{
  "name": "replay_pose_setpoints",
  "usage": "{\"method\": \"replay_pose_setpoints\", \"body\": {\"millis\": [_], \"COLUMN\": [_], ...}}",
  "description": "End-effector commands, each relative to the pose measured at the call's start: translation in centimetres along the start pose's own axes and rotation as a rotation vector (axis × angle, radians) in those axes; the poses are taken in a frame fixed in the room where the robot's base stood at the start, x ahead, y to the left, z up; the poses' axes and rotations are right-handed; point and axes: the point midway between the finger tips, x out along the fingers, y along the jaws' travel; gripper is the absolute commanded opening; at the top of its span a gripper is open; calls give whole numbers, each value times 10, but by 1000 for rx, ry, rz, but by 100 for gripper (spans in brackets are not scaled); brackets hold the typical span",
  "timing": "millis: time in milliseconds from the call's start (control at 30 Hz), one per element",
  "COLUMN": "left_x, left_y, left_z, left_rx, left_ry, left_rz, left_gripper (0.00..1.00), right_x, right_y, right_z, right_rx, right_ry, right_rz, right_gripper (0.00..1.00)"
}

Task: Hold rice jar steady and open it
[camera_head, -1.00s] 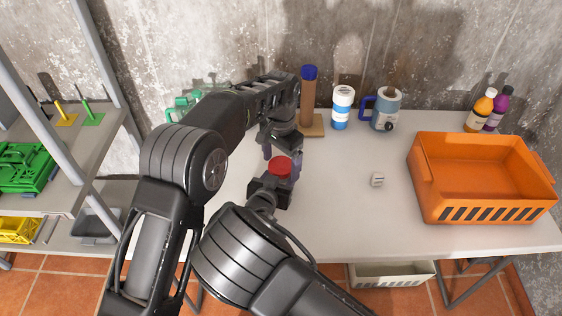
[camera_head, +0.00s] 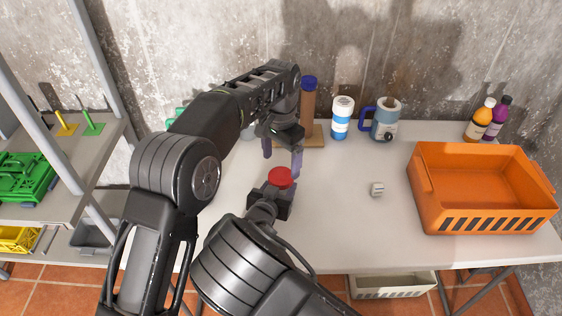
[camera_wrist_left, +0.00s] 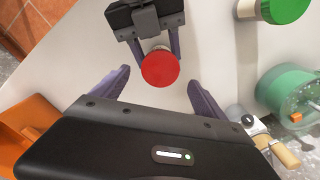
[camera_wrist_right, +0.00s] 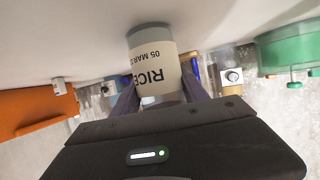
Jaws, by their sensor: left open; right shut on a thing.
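The rice jar (camera_wrist_right: 152,62) has a pale label reading "RICE" and shows upside down in the right wrist view, between the fingers of my right gripper (camera_wrist_right: 160,85). Its red lid (camera_head: 280,177) shows in the head view and from above in the left wrist view (camera_wrist_left: 161,66). My right gripper is shut on the jar, over the near part of the table. My left gripper (camera_head: 282,158) is open and empty above the lid, its fingers apart from it. The lid hides most of the jar from above.
An orange basket (camera_head: 478,213) stands at the right. A small grey-white block (camera_head: 376,189) lies left of it. A blue-handled mug (camera_head: 385,121), a white-and-blue container (camera_head: 342,118) and a brown blue-capped cylinder (camera_head: 308,105) line the back. The table's middle is clear.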

Motion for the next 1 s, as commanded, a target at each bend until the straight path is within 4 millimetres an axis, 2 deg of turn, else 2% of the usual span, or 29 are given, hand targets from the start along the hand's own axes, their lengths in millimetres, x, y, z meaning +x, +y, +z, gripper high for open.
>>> {"method": "replay_pose_setpoints", "body": {"millis": [100, 167, 500, 667, 1000], "left_x": [-21, -26, -25, -13, 36], "left_y": [-1, -1, -1, -1, -1], "left_z": [-1, 0, 0, 0, 0], "left_rx": [0, -2, -2, -2, -2], "left_ry": [6, 5, 2, 0, 1], "left_rz": [1, -1, -1, 0, 0], "left_gripper": [83, 83, 83, 83, 83], "right_x": [0, 0, 0, 0, 0], "right_y": [0, 0, 0, 0, 0], "right_z": [0, 0, 0, 0, 0], "right_rx": [0, 0, 0, 0, 0], "right_ry": [0, 0, 0, 0, 1], "right_rz": [0, 0, 0, 0, 0], "right_gripper": [0, 0, 0, 0, 0]}}
